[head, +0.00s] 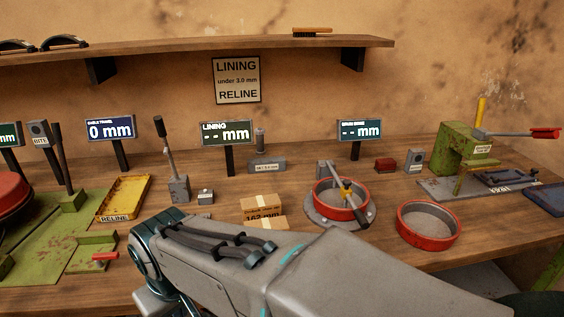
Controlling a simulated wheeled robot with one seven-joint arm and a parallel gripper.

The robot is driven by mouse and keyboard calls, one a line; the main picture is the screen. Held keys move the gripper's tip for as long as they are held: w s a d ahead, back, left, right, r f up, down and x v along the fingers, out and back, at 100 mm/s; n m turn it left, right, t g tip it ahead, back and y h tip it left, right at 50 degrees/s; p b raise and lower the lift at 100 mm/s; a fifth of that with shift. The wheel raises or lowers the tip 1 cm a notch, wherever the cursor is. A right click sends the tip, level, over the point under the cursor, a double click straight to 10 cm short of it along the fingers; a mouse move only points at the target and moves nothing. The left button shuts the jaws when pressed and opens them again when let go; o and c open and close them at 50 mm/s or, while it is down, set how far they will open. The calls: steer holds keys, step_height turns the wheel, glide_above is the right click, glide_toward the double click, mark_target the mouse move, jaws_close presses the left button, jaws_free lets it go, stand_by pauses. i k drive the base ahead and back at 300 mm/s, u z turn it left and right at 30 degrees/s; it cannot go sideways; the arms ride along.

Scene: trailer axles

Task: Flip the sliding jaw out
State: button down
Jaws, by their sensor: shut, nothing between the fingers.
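A bar-shaped tool with yellow and dark parts (345,190) lies across a red-rimmed drum (320,197) on a round grey plate. A grey block stands at its far end, by the drum's back rim. Which part is the sliding jaw, and how it is turned, is too small to tell. My arm fills the lower middle of the view, in front of the bench. Its elbow-like joint is at the lower left. My gripper does not show.
A second red drum (428,224) stands to the right. Cardboard boxes (262,207), a yellow tray (124,198) and a lever stand (178,188) are to the left. A green press (462,150) stands at the right. Display signs (359,130) rise behind.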

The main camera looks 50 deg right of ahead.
mark_target(345, 189)
steer(key=k, duration=0.4)
steer(key=z, duration=1.35)
steer(key=i, duration=0.5)
